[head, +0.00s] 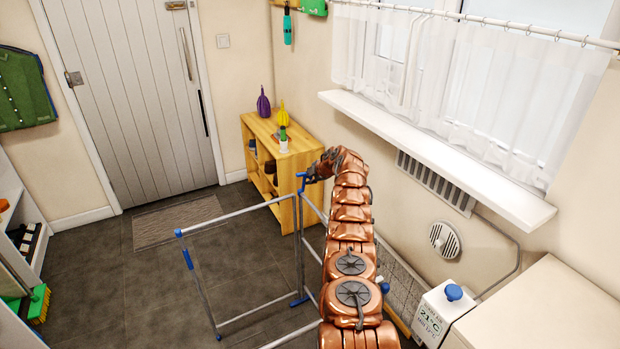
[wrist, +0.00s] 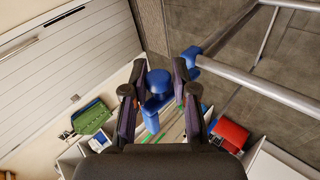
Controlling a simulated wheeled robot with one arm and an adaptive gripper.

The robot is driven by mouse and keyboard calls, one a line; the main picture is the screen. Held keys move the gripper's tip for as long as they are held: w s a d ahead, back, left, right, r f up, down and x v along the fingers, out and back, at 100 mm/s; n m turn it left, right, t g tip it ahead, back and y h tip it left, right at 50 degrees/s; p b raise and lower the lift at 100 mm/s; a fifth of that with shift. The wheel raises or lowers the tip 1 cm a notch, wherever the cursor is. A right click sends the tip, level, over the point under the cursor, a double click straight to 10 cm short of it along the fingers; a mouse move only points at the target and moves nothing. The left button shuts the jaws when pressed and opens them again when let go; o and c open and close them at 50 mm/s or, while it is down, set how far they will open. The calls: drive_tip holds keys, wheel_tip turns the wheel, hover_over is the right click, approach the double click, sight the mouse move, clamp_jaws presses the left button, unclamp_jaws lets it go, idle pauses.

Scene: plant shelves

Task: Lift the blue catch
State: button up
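The blue catch (wrist: 157,84) shows in the wrist view as a rounded knob with a blue part below it, close to the blue corner fitting (wrist: 191,54) of a metal frame. My gripper (wrist: 159,66) has its two dark fingers apart, one on each side of the knob. A narrow gap seems to show beside the knob, so the fingers do not look closed on it. In the head view my gripper (head: 313,178) is at the end of my copper arm, beside the blue piece (head: 301,182) at the top of the frame; my arm hides part of it.
The metal frame (head: 240,213) with blue corners stands on the dark floor. A wooden shelf unit (head: 285,160) with bottles stands close behind my gripper. A windowsill (head: 440,155) juts out at the right.

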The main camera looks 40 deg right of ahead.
drive_tip(key=o, duration=0.4)
drive_tip(key=shift+r, duration=0.1)
idle(0.3)
drive_tip(key=shift+s+r, duration=0.2)
drive_tip(key=shift+s, duration=0.1)
drive_tip(key=shift+v, duration=3.3)
drive_tip(key=shift+a, duration=0.1)
